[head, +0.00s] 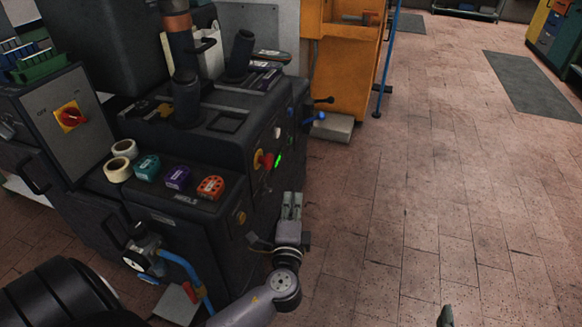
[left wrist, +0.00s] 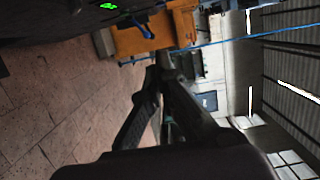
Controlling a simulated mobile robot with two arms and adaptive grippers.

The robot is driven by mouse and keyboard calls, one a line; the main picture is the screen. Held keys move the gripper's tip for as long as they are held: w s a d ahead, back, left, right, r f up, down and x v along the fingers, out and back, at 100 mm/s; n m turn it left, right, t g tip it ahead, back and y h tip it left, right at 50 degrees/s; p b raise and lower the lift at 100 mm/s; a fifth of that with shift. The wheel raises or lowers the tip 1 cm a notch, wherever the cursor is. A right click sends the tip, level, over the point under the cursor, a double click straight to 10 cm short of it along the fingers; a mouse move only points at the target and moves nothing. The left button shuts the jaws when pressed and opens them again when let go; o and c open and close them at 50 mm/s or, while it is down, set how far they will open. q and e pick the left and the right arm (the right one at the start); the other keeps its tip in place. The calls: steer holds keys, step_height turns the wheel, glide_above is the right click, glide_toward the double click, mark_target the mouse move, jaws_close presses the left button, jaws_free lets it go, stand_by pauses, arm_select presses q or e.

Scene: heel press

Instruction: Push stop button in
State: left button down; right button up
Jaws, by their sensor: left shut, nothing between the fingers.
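The red stop button (head: 266,160) with a yellow surround sits on the side face of the dark press (head: 225,205), beside a small green light (head: 278,160). My left gripper (head: 292,198) is shut and empty. It is in front of that side face, lower in the picture than the button and apart from it. In the left wrist view my left gripper's fingers (left wrist: 158,76) reach into the room. The green light (left wrist: 107,5) shows at that view's top edge; the button does not. A small dark tip (head: 446,316) at the head view's bottom edge may be my right gripper.
A black lever and a blue lever (head: 315,117) stick out past the button. Tape rolls (head: 118,168) and coloured blocks (head: 178,178) lie on the press ledge. A red switch (head: 70,117) is on the grey box. An orange cabinet (head: 345,75) stands behind. Floor at right is clear.

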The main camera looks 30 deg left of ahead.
mark_target(267, 161)
steer(key=shift+s, duration=0.1)
arm_select(q)
steer(key=w+a+b, duration=0.1)
steer(key=w+a, duration=0.7)
steer(key=shift+a+b, duration=0.3)
arm_select(e)
step_height(267, 161, up, 7)
steer(key=w+a+t+y, duration=0.1)
steer(key=w+t, duration=0.1)
steer(key=t, duration=0.2)
steer(key=shift+a+y, duration=0.3)
arm_select(q)
steer(key=shift+s, duration=0.1)
